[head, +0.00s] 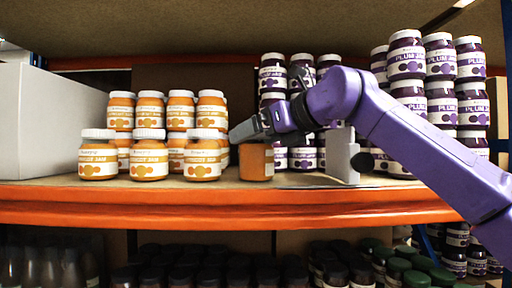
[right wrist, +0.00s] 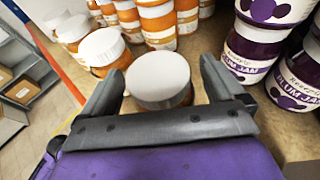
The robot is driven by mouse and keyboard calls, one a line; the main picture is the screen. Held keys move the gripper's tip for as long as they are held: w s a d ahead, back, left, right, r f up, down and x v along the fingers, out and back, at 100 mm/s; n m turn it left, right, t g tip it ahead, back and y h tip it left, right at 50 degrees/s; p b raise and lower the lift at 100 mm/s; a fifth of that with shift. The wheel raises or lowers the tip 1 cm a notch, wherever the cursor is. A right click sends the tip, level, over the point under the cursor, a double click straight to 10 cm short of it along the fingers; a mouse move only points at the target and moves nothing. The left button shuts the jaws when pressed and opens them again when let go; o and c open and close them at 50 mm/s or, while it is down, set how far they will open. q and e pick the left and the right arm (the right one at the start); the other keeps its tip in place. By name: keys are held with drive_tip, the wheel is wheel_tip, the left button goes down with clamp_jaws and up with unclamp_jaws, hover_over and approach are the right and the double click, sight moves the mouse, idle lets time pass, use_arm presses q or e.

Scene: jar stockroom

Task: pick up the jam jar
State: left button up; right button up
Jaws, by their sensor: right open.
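A single jam jar (head: 256,163) with orange contents stands on the shelf, just right of the front row of orange jars. My right gripper (head: 246,131) is at the top of this jar and hides its lid in the head view. In the right wrist view the jar's white lid (right wrist: 158,80) lies between the two spread fingers of the right gripper (right wrist: 163,72). The fingers are open, one on each side of the jar, with no clear grip on it. My left gripper is not in view.
Stacked orange jars (head: 149,158) stand close on the left, plum jam jars (head: 407,57) on the right. A white box (head: 45,120) fills the left end, and a pale upright plate (head: 342,155) stands right of the jar. The orange shelf edge (head: 230,213) runs in front.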

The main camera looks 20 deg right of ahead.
drive_tip(key=shift+w+a+f, duration=0.15)
drive_tip(key=shift+w+a, duration=0.05)
drive_tip(key=shift+w, duration=0.1)
drive_tip(key=c, duration=1.6)
drive_tip(key=shift+r, duration=0.5)
wheel_tip(320, 180, up, 2)
drive_tip(key=shift+r+p, duration=0.25)
drive_tip(key=shift+p, duration=0.2)
drive_tip(key=s+a+r+p, duration=0.2)
drive_tip(key=s+a+r, duration=0.6)
drive_tip(key=a, duration=0.3)
drive_tip(key=shift+s+r, duration=0.3)
drive_tip(key=shift+r, duration=0.55)
